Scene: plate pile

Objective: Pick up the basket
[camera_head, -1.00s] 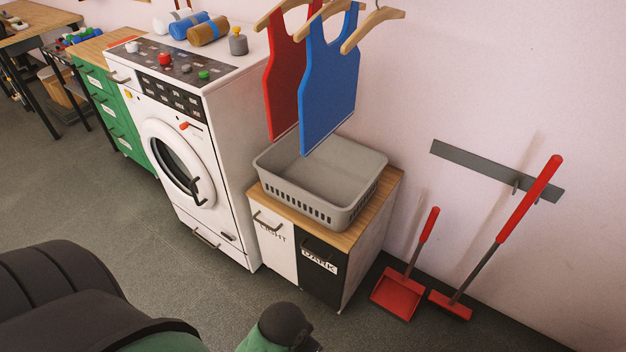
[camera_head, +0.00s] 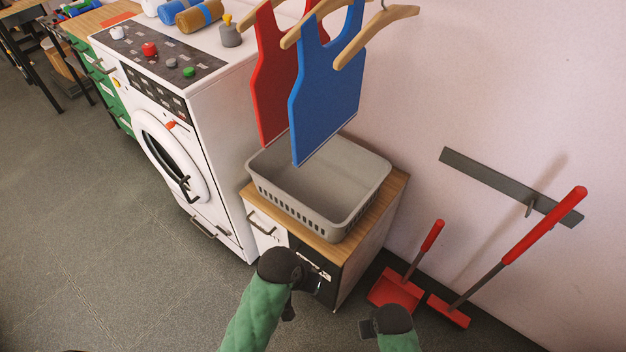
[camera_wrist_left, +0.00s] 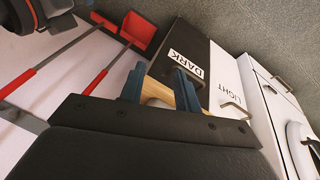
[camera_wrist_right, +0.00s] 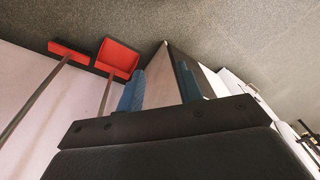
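The grey plastic basket (camera_head: 345,215) stands upright and empty on the wooden top of a small cabinet in the head view. It has slotted sides and an open top. My left gripper (camera_head: 300,292) is low in front of the cabinet, apart from the basket. In the left wrist view its two blue fingers (camera_wrist_left: 160,85) are spread with nothing held. My right gripper (camera_head: 372,325) is at the lower right, also apart from the basket. In the right wrist view its fingers (camera_wrist_right: 162,86) are spread and empty. The basket is not clearly visible in either wrist view.
The cabinet (camera_head: 398,185) has light and dark fronts. A white washing machine (camera_head: 225,150) stands to its left. Red (camera_head: 268,90) and blue (camera_head: 330,90) aprons hang over the basket. A red dustpan (camera_head: 397,290) and brush (camera_head: 448,311) stand to the right by the wall.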

